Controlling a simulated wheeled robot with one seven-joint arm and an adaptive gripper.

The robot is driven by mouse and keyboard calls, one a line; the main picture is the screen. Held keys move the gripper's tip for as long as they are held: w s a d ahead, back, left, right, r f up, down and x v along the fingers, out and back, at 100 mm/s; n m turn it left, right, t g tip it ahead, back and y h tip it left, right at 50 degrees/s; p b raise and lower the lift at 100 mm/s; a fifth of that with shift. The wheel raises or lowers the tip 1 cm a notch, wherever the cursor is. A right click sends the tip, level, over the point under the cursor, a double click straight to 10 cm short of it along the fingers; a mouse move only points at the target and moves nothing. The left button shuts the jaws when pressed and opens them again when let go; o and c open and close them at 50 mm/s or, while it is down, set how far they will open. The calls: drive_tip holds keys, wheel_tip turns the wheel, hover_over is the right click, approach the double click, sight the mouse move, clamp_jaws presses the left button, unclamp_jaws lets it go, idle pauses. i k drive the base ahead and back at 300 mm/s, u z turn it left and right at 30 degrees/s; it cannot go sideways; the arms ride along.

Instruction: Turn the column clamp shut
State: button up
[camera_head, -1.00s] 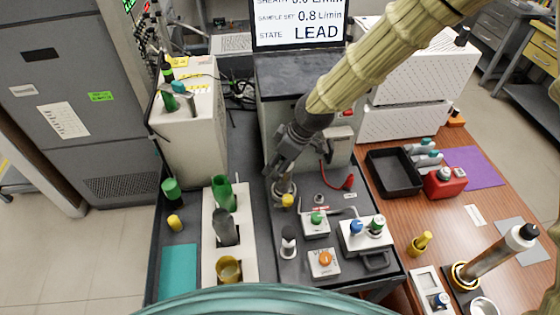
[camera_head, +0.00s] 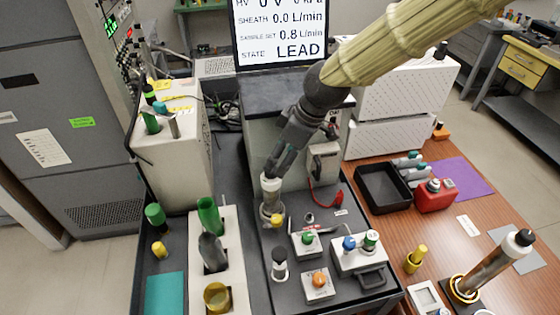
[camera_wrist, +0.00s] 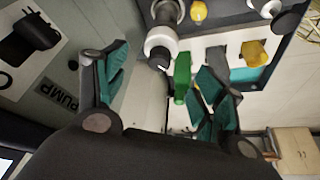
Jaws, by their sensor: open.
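My gripper (camera_head: 274,168) points down above the dark bench by the grey instrument; its fingers are spread in the wrist view (camera_wrist: 160,88). A white, cylinder-shaped top (camera_head: 270,185) stands just below the fingertips, on a grey metal ring (camera_head: 270,212). A yellow knob (camera_head: 277,221) sits beside the ring; this looks like the column clamp, but I cannot tell for sure. In the wrist view the white top (camera_wrist: 160,40) lies beyond the fingers, with the yellow knob (camera_wrist: 198,11) beside it. I see no clear contact. The clamp's exact angle is not readable.
A white rack (camera_head: 212,260) with green, grey and yellow vessels stands left. Switch boxes with green (camera_head: 307,238), orange (camera_head: 319,280) and blue knobs lie right of the ring. A red lead (camera_head: 325,196) hangs nearby. A brown column (camera_head: 490,262) stands far right. The screen (camera_head: 283,30) reads LEAD.

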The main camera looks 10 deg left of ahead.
sight(276, 219)
drive_tip(key=z, duration=0.05)
drive_tip(key=k, duration=1)
drive_tip(key=u, duration=0.05)
